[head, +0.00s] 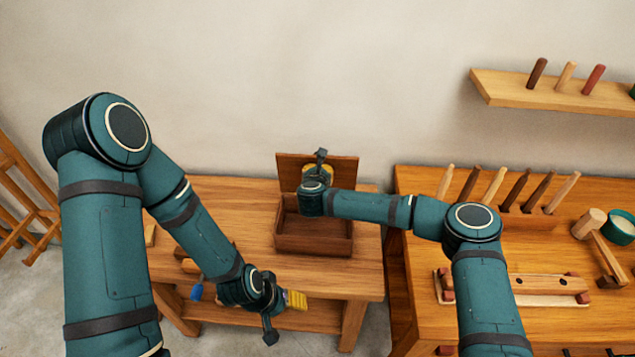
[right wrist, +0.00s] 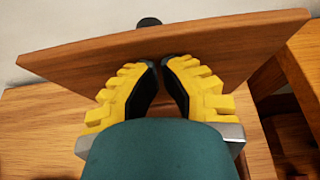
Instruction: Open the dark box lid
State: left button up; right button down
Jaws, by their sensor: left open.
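The dark box (head: 313,243) stands on the left wooden bench, with its lid (head: 345,170) raised steeply at the back. My right gripper (head: 318,170) is in front of the lid's inner face. In the right wrist view the lid (right wrist: 90,70) crosses the picture, and the tips of my right gripper (right wrist: 161,64) are almost together against or close to it; contact is not clear. My right arm hides part of the box. My left gripper (head: 296,300) is open, low at the bench's front edge, away from the box.
The right workbench (head: 420,185) holds a rack of several pegs (head: 530,215), a mallet (head: 590,225) and a green bowl (head: 620,228). A wall shelf (head: 560,97) is above it. The left bench (head: 235,200) has free room left of the box.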

jog(key=shift+w+b, duration=0.65)
jog(key=shift+w, duration=0.75)
jog(key=v, duration=1.2)
jog(key=s+f+n+g+y+b, duration=0.4)
jog(key=s+f+n, duration=0.8)
jog(key=n, duration=0.8)
jog(key=s+d+f+n+g+b, duration=0.1)
jog(key=s+d+f+n+g, duration=0.2)
jog(key=s+d+f+n, duration=0.2)
jog(key=s+d+f+n+g, duration=0.4)
jog(key=s+d+f+n, duration=0.2)
jog(key=s+d+n, duration=0.3)
jog(key=s+d, duration=0.1)
jog(key=s, duration=0.1)
jog(key=shift+s+d+b, duration=0.3)
jog(key=shift+d+b, duration=0.05)
